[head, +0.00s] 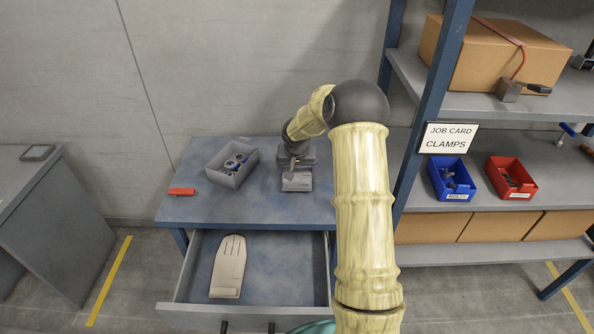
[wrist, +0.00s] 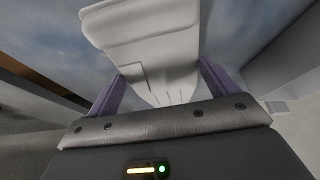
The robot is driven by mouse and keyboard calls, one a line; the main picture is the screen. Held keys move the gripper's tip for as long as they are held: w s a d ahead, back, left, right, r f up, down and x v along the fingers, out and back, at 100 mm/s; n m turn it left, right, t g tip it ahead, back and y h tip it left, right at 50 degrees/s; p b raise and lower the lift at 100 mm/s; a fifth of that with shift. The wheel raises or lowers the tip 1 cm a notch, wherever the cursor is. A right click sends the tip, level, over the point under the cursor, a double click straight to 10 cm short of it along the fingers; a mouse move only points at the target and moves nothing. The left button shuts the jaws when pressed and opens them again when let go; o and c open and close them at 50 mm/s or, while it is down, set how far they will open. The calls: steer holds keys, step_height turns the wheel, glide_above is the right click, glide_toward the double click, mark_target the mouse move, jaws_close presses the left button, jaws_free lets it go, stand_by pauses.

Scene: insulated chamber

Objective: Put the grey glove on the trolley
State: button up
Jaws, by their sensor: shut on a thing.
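My gripper (head: 297,164) is over the back right of the blue bench, its jaws pointing down. In the wrist view its two purple fingers (wrist: 160,80) are shut on the sides of the grey glove (wrist: 150,40), a pale, flat shape with finger lines. The glove (head: 297,183) shows in the head view as a small light grey piece under the gripper; the rest is hidden. I cannot tell whether it touches the bench top. A second, cream glove (head: 229,266) lies in the open drawer. I cannot pick out a trolley for certain.
The blue bench (head: 250,205) carries a grey bin of parts (head: 232,163) and a red block (head: 182,191). Its drawer (head: 285,285) stands open in front. A shelf rack (head: 428,110) stands close on the right. A grey unit (head: 62,225) with a small device stands left.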

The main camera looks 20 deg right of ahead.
steer(key=shift+f, duration=0.75)
steer(key=o, duration=0.9)
steer(key=shift+f, duration=0.1)
steer(key=shift+c, duration=0.2)
steer(key=v, duration=1.2)
steer(key=shift+s, duration=0.1)
